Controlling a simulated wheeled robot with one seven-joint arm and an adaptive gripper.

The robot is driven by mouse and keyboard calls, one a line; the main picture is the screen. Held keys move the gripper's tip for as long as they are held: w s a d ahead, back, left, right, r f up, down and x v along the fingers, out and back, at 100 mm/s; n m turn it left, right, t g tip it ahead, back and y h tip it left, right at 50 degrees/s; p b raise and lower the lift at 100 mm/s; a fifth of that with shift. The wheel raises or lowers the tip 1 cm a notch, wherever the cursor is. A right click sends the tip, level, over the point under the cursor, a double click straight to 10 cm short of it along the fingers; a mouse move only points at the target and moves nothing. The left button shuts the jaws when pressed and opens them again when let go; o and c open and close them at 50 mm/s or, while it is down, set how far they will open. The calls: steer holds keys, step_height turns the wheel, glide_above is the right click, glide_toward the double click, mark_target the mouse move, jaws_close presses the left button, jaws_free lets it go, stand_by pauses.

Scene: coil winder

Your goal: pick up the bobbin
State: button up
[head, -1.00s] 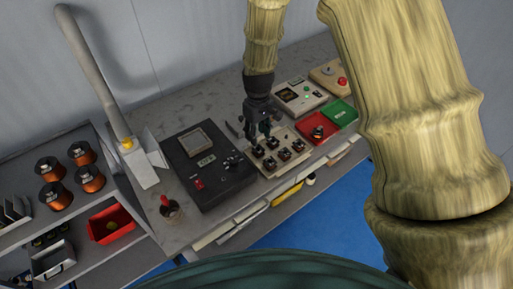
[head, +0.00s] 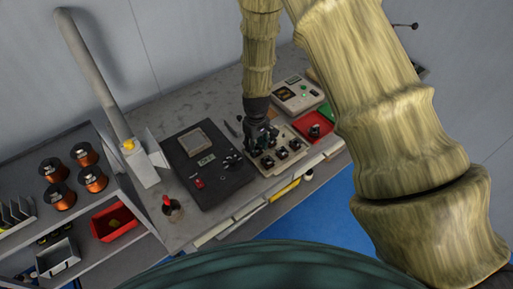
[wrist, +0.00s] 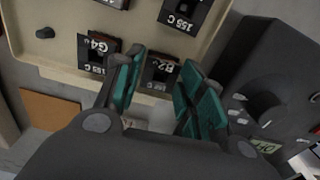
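Several small dark bobbins stand in rows on the beige tray (head: 266,172), beside the black winder box. In the wrist view, one bobbin marked R2 (wrist: 163,68) lies between the teal-padded fingers of my gripper (wrist: 163,78). The fingers stand apart on either side of it; I cannot tell whether either touches it. Bobbins marked G4 (wrist: 98,48) and 155 C (wrist: 182,12) stand close by. In the head view my gripper (head: 258,142) is low at the tray's left part and hides some bobbins there.
The black winder box (head: 208,165) stands directly left of the tray. A red bin (head: 312,118) with a dark bobbin (head: 315,131) and a green bin (head: 327,111) are to the right. A pale control box (head: 298,93) is behind. Copper spools (head: 62,197) fill the left shelf.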

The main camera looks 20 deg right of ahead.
steer(key=shift+f, duration=0.7)
steer(key=shift+c, duration=0.3)
steer(key=c, duration=0.6)
steer(key=shift+r, duration=0.1)
step_height(320, 180, up, 10)
steer(key=b, duration=0.3)
